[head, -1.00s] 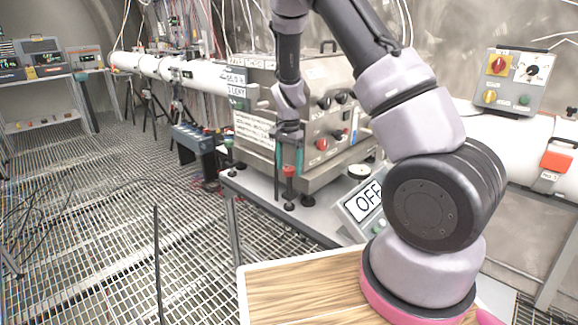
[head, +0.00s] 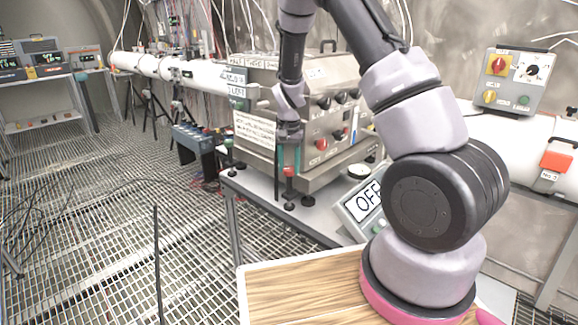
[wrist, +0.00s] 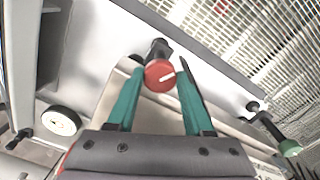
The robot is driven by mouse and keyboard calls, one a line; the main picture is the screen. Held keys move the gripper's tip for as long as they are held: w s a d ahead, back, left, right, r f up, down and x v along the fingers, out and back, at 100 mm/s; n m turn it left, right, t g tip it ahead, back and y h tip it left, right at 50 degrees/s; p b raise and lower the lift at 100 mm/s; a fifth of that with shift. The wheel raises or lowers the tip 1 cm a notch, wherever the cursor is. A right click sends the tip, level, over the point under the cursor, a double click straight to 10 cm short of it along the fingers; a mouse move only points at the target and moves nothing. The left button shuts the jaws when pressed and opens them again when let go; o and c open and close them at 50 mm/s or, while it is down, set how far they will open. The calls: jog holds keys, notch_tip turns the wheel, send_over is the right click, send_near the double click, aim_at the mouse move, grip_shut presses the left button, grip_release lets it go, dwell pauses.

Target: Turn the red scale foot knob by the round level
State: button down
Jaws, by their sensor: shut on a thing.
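The red scale foot knob (wrist: 159,76) has a white line on its face. It sits on a dark foot under the front of the steel apparatus; in the head view it is small (head: 289,171). My gripper (wrist: 161,72) points down over it, with one teal finger on each side, and is shut on the knob. The gripper also shows in the head view (head: 289,165).
The steel apparatus (head: 320,125) with red and black knobs stands close behind my gripper. A sloped OFF display (head: 362,200) is on the grey bench to the right. Another foot (wrist: 283,143) with a green knob is at the wrist view's right. Open grating floor lies left.

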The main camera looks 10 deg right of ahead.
jog(key=shift+c, duration=1.4)
grip_release()
notch_tip(320, 180, up, 11)
jog(key=shift+f, duration=0.1)
